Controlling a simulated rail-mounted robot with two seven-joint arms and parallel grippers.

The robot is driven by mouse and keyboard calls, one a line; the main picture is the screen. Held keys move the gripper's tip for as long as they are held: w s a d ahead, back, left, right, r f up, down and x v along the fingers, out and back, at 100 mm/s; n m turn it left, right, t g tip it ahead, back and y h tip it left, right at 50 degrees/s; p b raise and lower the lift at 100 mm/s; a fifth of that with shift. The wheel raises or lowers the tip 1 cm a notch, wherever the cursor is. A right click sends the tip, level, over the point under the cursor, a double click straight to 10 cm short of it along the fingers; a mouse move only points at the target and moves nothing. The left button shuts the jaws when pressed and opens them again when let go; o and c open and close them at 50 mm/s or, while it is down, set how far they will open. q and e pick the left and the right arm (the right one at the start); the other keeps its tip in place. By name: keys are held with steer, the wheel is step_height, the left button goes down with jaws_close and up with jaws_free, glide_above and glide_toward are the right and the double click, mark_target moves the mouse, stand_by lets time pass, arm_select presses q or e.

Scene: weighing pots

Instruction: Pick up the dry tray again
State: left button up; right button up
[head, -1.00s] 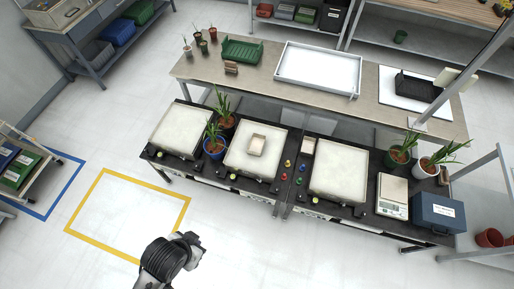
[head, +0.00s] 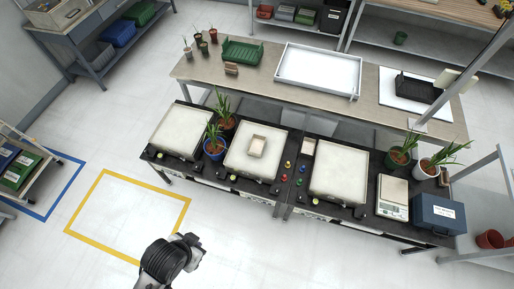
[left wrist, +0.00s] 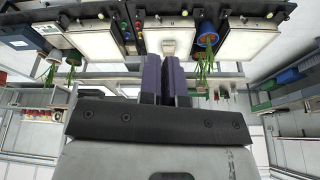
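No tray is labelled dry. In the head view a green tray (head: 242,51) and a large white tray (head: 318,70) stand on the rear bench, and a black tray (head: 417,87) sits on a white mat at its right end. My left arm's end (head: 186,250) is at the bottom of the head view, over the floor in front of the front bench and far from these trays. In the left wrist view my left gripper (left wrist: 164,62) has its dark fingers close together, with nothing visible between them. My right gripper is out of view.
The front bench carries several white-topped scales, such as the middle one (head: 240,163) with a small beige block (head: 257,146). Potted plants (head: 215,145), a small balance (head: 392,197) and a blue box (head: 438,212) stand there too. The yellow-outlined floor area (head: 125,215) is clear.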

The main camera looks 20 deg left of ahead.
arm_select(q)
steer(key=o, duration=1.7)
